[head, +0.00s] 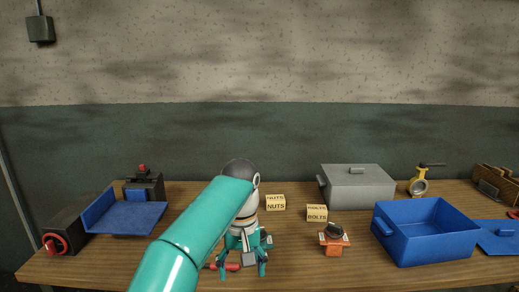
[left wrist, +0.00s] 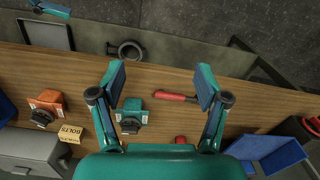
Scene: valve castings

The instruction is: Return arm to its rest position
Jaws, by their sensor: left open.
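My left arm reaches in from the bottom left of the head view. Its gripper (head: 242,273) is over the middle of the wooden table, pointing down. In the left wrist view the two fingers (left wrist: 160,84) are spread wide with nothing between them. A teal casting (left wrist: 131,116) and a red-handled tool (left wrist: 177,96) lie on the table below the gripper, apart from the fingers. In the head view the arm and gripper partly hide both.
An orange casting (head: 333,242), a NUTS box (head: 275,203) and a BOLTS box (head: 317,213) stand nearby. A blue bin (head: 435,247), a grey lidded bin (head: 357,190) and a yellow valve (head: 418,187) are right. A blue tray (head: 125,218) and red-and-black devices (head: 62,235) are left.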

